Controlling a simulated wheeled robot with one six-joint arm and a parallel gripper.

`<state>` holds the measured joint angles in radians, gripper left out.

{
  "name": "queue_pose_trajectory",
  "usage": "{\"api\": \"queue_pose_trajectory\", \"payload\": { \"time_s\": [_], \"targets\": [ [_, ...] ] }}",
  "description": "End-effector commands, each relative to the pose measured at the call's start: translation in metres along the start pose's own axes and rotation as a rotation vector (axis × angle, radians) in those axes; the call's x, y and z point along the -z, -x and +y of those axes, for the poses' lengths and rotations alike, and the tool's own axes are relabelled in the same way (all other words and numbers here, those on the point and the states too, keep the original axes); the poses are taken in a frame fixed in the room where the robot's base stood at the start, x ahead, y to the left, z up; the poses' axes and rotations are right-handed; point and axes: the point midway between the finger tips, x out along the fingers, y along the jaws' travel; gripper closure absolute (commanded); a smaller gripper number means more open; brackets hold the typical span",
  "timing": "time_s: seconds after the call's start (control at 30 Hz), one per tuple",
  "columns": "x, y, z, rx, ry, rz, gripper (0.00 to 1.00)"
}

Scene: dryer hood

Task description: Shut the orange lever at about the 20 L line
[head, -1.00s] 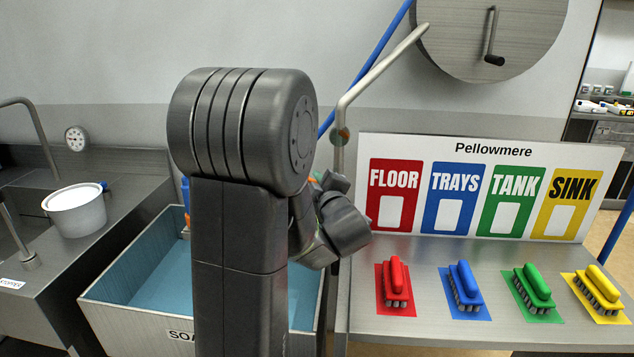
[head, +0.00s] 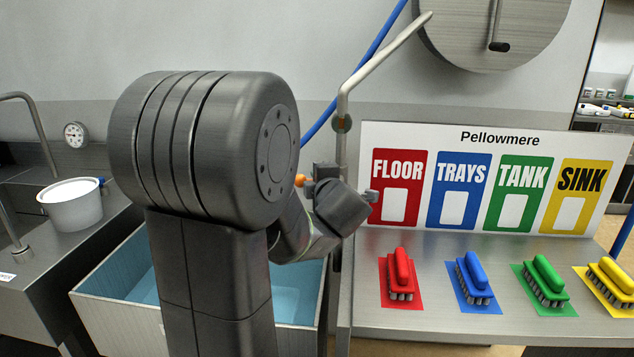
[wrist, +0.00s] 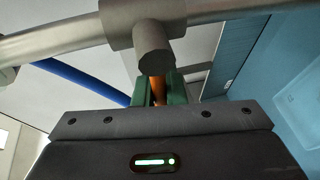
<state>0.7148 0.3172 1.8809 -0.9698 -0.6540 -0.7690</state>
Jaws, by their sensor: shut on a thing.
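The orange lever (wrist: 158,88) shows in the wrist view between the green finger pads of my gripper (wrist: 160,94), which is shut on it. The lever is just below a grey valve body (wrist: 153,45) on a metal pipe. In the head view a small orange tip (head: 300,180) shows beside the pipe (head: 345,120), at my gripper (head: 312,187); my arm hides much of it. The trough (head: 118,315) with blue inside stands below and behind my arm. Its 20 L line cannot be read; a small pale mark (wrist: 228,85) shows on a blue wall in the wrist view.
A Pellowmere sign (head: 490,138) stands right of the pipe. Red (head: 401,275), blue (head: 472,283), green (head: 545,285) and yellow (head: 608,282) brushes lie on the right counter. A white pot (head: 72,208) stands on the left. A blue hose (head: 368,68) runs behind the pipe.

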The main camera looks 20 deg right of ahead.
Motion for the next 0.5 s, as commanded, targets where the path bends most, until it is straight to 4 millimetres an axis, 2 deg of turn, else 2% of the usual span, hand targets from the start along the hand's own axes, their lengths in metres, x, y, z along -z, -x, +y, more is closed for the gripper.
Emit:
{"api": "queue_pose_trajectory", "payload": {
  "time_s": [0.07,0.1,0.2,0.5],
  "targets": [
    [-0.0002,0.0000,-0.0015,0.003,0.000,-0.001,1.00],
    [-0.0002,-0.0001,-0.0016,0.003,-0.001,-0.001,0.83],
    [-0.0002,0.0000,-0.0014,0.002,-0.001,-0.001,0.67],
    [-0.0004,0.0017,-0.0006,0.000,-0.002,-0.001,0.67]
  ]
}}
